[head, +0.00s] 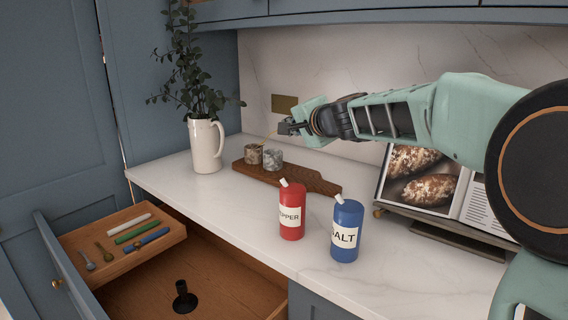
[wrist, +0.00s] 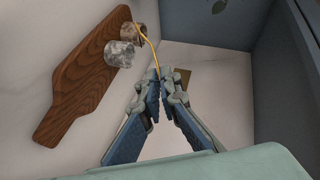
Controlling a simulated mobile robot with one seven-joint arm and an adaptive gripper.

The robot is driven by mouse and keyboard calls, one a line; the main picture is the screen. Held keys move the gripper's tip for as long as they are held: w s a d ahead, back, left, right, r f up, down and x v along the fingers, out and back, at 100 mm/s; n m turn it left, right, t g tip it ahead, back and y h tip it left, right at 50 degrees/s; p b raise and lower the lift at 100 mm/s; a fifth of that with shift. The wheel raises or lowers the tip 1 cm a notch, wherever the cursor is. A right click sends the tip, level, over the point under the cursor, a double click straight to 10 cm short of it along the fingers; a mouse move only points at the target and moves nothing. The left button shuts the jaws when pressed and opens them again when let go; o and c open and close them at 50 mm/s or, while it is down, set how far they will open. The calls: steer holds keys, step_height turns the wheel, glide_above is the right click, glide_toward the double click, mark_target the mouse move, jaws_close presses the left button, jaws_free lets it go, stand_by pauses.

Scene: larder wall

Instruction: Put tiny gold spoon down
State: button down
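My gripper (head: 286,127) is raised above the counter, behind the wooden board. In the wrist view its fingertips (wrist: 161,82) are closed together on one end of the tiny gold spoon (wrist: 148,45). The spoon sticks out from the fingertips, and its far end overlaps the brownish cup (wrist: 148,10) in that view. I cannot tell whether it touches the cup.
The wooden board (head: 310,180) carries the brownish cup (head: 253,153) and a grey marbled cup (head: 272,159). A white jug (head: 206,146) with branches stands left. An open drawer (head: 215,262) holds a utensil tray (head: 160,232).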

steer(key=w+d+f+b, duration=0.1)
steer(key=w+d+f, duration=0.2)
steer(key=f, duration=0.1)
steer(key=w+d+f, duration=0.3)
steer(key=w+f, duration=0.1)
steer(key=w+d+f+b, duration=0.1)
steer(key=w+d+f, duration=0.2)
steer(key=f, duration=0.1)
steer(key=shift+w+d+b, duration=0.15)
steer(key=shift+b, duration=0.15)
steer(key=shift+f, duration=0.45)
steer(key=shift+f+b, duration=0.3)
steer(key=shift+b, duration=0.25)
steer(key=c, duration=2.2)
jaws_free()
steer(key=shift+o, duration=0.2)
